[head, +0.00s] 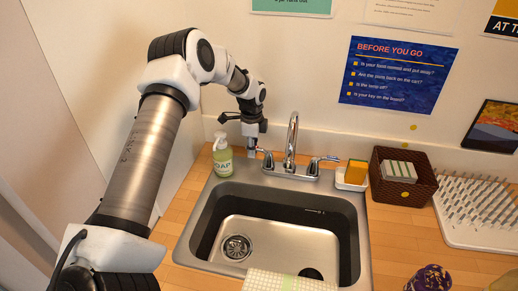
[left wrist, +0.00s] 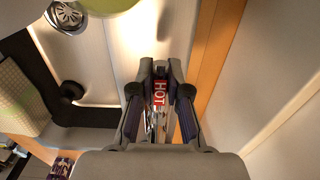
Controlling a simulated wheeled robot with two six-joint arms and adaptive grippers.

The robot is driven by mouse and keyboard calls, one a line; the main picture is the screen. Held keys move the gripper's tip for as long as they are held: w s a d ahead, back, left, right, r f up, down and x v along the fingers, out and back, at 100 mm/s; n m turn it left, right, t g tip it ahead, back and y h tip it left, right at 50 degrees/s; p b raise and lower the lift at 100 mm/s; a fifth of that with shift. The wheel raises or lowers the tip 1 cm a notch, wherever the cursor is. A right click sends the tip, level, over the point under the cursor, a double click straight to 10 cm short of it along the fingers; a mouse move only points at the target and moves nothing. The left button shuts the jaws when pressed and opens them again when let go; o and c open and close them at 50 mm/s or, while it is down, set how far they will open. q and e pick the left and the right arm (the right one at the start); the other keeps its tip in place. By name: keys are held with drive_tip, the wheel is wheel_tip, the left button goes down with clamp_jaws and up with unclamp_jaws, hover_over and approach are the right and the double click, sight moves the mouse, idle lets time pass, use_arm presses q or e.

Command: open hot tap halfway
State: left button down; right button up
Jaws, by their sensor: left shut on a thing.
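The chrome tap (head: 292,140) stands behind the sink, with a tall spout and a lever handle on each side. The left lever is the hot handle (head: 267,158); its red HOT label (left wrist: 160,92) shows between my fingers in the left wrist view. The right lever (head: 325,159) stands free. My left gripper (head: 251,149) points down at the hot handle from the left, and in the left wrist view its fingers (left wrist: 161,72) are shut on that handle. The fingers hide part of the handle. No water stream is visible. My right gripper is out of view.
A soap bottle (head: 222,156) stands close left of my left gripper. The steel sink (head: 285,235) lies in front, with a cloth (head: 290,281) over its front edge. A sponge (head: 355,172), a brown basket (head: 430,186) and a white drying rack (head: 470,232) stand to the right.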

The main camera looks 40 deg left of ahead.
use_arm(q)
drive_tip(key=shift+r, duration=0.15)
drive_tip(key=n+p, duration=0.2)
drive_tip(key=s+d+n+p, duration=0.1)
drive_tip(key=n+p, duration=0.1)
drive_tip(key=s+d+n+p, duration=0.1)
drive_tip(key=n+p, duration=0.1)
drive_tip(key=shift+r+p, duration=0.25)
drive_tip(key=shift+p, duration=0.05)
drive_tip(key=shift+s+d+f+n, duration=0.1)
drive_tip(key=shift+d+n, duration=0.1)
drive_tip(key=shift+n, duration=0.2)
drive_tip(key=shift+f, duration=0.25)
drive_tip(key=shift+s+d+r+n+p, duration=0.15)
drive_tip(key=shift+d+r+n+p, duration=0.15)
drive_tip(key=shift+n+p, duration=0.5)
drive_tip(key=shift+d+f+p, duration=0.1)
drive_tip(key=shift+d+p, duration=0.05)
drive_tip(key=shift+p, duration=0.15)
drive_tip(key=shift+f+n, duration=0.15)
drive_tip(key=shift+n, duration=0.15)
drive_tip(key=shift+c, duration=1.6)
unclamp_jaws()
